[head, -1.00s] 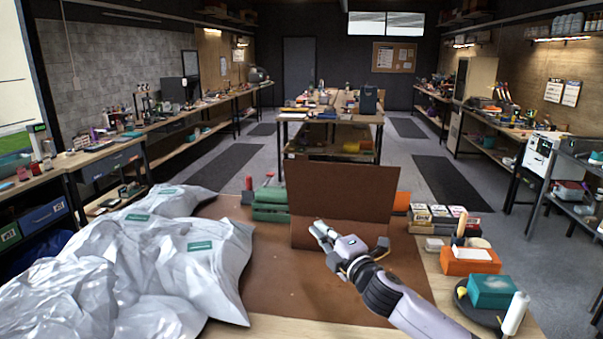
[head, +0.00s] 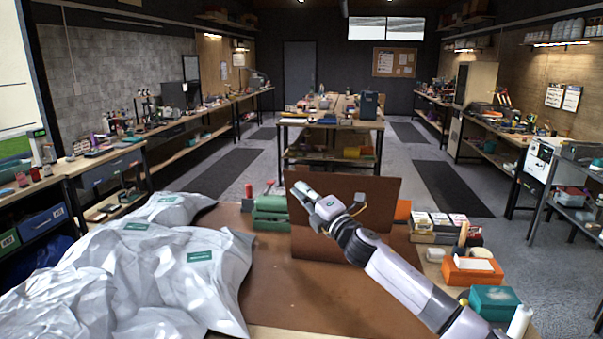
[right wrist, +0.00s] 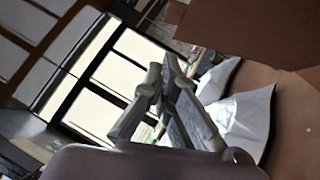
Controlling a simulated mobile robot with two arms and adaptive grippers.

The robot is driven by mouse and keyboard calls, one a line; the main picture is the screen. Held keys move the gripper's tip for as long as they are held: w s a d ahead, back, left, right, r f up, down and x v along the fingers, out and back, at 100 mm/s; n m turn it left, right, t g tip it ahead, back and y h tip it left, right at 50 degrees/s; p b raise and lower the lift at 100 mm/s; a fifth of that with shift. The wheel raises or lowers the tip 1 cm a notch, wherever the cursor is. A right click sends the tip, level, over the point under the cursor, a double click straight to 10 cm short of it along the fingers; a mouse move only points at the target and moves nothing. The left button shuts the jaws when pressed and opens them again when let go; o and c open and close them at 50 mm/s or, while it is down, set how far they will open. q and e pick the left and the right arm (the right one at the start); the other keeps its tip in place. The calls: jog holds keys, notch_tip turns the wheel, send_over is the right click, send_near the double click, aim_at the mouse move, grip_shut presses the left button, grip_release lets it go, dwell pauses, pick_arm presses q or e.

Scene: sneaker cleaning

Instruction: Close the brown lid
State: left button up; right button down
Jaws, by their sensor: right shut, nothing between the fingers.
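The brown lid (head: 375,215) stands upright as a flat panel on the brown work surface in the head view. My right gripper (head: 303,190) is in front of the lid's upper left part, with its tips near the top left edge. The gripper and forearm hide part of the lid, and I cannot tell whether they touch it. In the right wrist view the gripper's fingers (right wrist: 165,78) are shut with nothing between them. A brown panel (right wrist: 250,35), probably the lid, fills the upper right there. My left gripper is not in view.
Crumpled silvery bags (head: 150,260) cover the left of the table. On the right are small boxes (head: 445,225), an orange box (head: 472,270) and a teal box (head: 493,300). Brown surface (head: 285,295) before the lid is clear.

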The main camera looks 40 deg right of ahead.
jog(key=w+d, duration=0.1)
jog(key=w+d+r+p, duration=0.1)
jog(key=w+d+p, duration=0.1)
jog(key=w, duration=0.1)
jog(key=shift+w+d+r, duration=0.1)
jog(key=shift+r, duration=0.3)
jog(key=w+d+r+m+g, duration=0.1)
jog(key=w+d+r, duration=0.2)
jog(key=w+d, duration=0.5)
jog(key=shift+w+d, duration=0.15)
jog(key=shift+d, duration=1.4)
